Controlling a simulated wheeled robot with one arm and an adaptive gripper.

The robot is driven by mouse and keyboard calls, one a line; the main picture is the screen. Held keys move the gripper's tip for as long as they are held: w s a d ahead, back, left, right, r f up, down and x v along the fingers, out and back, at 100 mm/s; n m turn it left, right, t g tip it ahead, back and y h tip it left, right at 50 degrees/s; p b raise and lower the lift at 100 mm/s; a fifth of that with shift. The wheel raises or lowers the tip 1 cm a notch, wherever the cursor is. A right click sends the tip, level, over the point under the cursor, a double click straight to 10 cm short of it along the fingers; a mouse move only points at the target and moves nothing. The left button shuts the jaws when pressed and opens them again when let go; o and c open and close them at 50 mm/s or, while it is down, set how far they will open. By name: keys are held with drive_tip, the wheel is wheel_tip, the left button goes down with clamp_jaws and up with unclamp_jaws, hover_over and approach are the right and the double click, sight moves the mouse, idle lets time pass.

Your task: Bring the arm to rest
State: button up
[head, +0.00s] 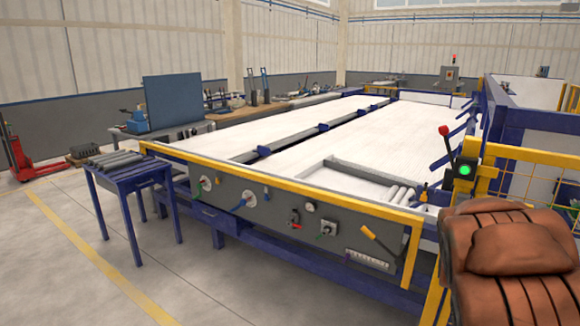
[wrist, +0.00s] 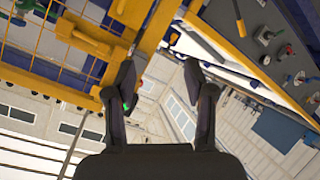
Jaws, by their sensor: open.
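My gripper (wrist: 158,84) shows in the wrist view with its two dark fingers spread apart. Nothing is between the fingertips. The head view does not show the gripper. In the wrist view, yellow frame bars and the grey control panel (wrist: 285,60) appear beyond the fingers, in a strongly tilted picture. Several grey pipes (head: 115,159) lie on a small blue stand (head: 128,180) at the left in the head view. Several pale pipes (head: 400,194) lie side by side in the near right corner of the large machine table (head: 290,150).
A yellow rail (head: 270,185) edges the machine's front, above a panel with knobs and a yellow lever. Yellow mesh fencing (head: 530,180) and a post with a green light (head: 464,170) stand at the right. The floor at the front left is clear.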

drive_tip(key=s+a+f+g+y+p, duration=0.25)
drive_tip(key=s+a+g+y, duration=0.35)
drive_tip(key=s+a, duration=1.35)
drive_tip(key=s+a+g, duration=0.3)
drive_tip(key=s+a, duration=0.2)
drive_tip(key=s, duration=0.5)
drive_tip(key=s+a+r+g+y, duration=0.1)
drive_tip(key=s+a+g, duration=0.2)
drive_tip(key=s, duration=0.8)
drive_tip(key=shift+s+a+r+g+y, duration=0.2)
drive_tip(key=shift+s+a+g+y, duration=0.1)
drive_tip(key=shift+a, duration=0.7)
drive_tip(key=shift+c, duration=0.3)
